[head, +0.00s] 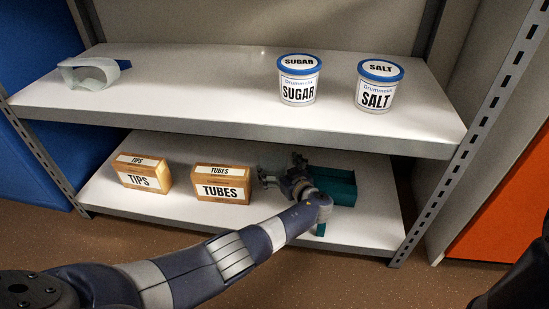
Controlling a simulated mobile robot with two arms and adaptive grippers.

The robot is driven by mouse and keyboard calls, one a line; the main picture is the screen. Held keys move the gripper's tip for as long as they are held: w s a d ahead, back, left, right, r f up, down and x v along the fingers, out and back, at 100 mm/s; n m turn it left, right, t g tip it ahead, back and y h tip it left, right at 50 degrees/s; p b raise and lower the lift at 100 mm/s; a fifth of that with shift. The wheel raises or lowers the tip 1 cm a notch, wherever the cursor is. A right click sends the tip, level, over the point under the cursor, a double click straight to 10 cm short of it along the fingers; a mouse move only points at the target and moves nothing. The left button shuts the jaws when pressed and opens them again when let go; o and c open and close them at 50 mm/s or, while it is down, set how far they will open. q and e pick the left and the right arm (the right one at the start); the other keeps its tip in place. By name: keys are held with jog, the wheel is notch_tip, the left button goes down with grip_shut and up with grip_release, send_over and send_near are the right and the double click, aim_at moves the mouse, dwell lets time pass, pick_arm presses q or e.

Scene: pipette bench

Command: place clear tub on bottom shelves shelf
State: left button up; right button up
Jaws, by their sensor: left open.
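I cannot make out a clear tub for sure in the head view. The bottom shelf (110,193) is a white board with a grey front edge. My left gripper (280,170) is over its right half, open, with nothing seen between its fingers. It is right of the TUBES box and in front of or beside a teal block (335,188), which my wrist partly hides. I cannot tell whether the gripper touches the block. My right gripper is out of view.
The TIPS box (143,175) and TUBES box (221,184) stand on the bottom shelf. The upper shelf (200,90) holds SUGAR (298,80) and SALT (378,86) tubs and a pale greenish curved piece (92,73). A slotted upright (470,130) bounds the right side.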

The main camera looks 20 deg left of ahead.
pick_arm(q)
jog(key=p+v, duration=0.1)
jog(key=v, duration=0.3)
jog(key=shift+r+p, duration=0.15)
jog(key=shift+p, duration=0.15)
jog(key=shift+s+d, duration=0.25)
